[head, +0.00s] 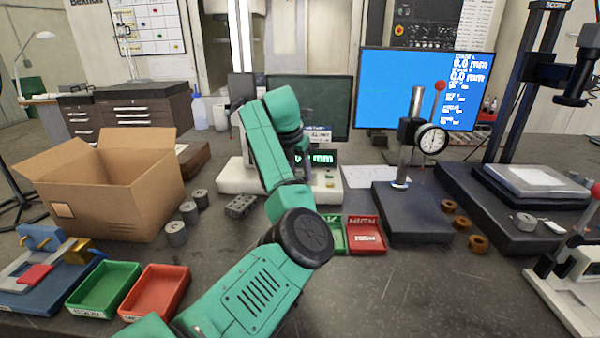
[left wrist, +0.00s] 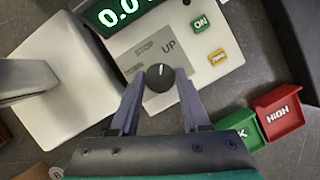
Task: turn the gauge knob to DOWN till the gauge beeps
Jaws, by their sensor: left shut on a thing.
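The gauge is a white bench instrument (head: 240,178) with a green-lit display (head: 322,157), partly hidden behind my left arm in the head view. In the left wrist view its black round knob (left wrist: 160,77) has a white pointer mark aimed roughly at the picture's top. The STOP and UP labels show beside the knob; a DOWN label is not visible. My left gripper (left wrist: 161,88) is shut on the knob, one finger on each side. The display (left wrist: 118,12) is cut off at the top. My right gripper is not in view.
Green (head: 334,236) and red HIGH (head: 366,236) bins sit in front of the gauge. A dial gauge stand (head: 410,205) is at right. A cardboard box (head: 110,200), metal cylinders (head: 176,233) and two trays (head: 155,292) fill the left side. The front right-centre bench is clear.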

